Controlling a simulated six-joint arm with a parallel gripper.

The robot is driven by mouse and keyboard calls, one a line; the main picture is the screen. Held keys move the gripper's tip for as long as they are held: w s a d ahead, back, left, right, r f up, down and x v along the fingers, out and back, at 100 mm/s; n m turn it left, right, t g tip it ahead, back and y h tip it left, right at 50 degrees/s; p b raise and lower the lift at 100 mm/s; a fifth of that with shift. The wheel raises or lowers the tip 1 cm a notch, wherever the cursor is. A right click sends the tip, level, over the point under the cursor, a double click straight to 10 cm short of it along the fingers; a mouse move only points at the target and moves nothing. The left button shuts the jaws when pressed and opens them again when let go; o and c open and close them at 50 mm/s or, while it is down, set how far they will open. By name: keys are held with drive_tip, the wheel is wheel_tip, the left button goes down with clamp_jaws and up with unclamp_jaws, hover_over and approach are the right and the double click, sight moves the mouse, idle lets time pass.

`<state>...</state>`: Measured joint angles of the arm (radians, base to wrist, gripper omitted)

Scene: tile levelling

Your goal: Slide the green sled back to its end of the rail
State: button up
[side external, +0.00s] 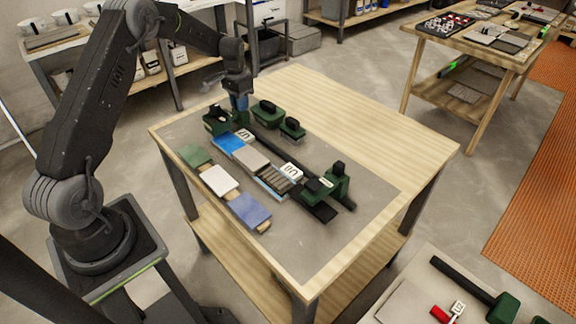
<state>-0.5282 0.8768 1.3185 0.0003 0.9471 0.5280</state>
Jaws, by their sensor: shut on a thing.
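A dark rail (268,146) runs diagonally across the table's grey mat. The green sled (217,122) appears to be the green and black piece at the rail's far left end. My gripper (240,108) is down at that end, beside the piece's black top, and is shut on it. The fingertips are small and partly hidden, so the exact grip point is unclear. A green bracket with a black knob (338,184) stands at the rail's near right end.
Two green blocks with black handles (267,114) (292,128) stand behind the rail. Green, white and blue tiles (249,210) lie in front, with more tiles (250,157) along the rail. The wooden table's right side (370,135) is clear.

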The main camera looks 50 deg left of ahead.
drive_tip(key=shift+w+a+r, duration=0.1)
drive_tip(key=shift+a, duration=2.7)
drive_tip(key=o, duration=0.8)
drive_tip(key=shift+r, duration=3.4)
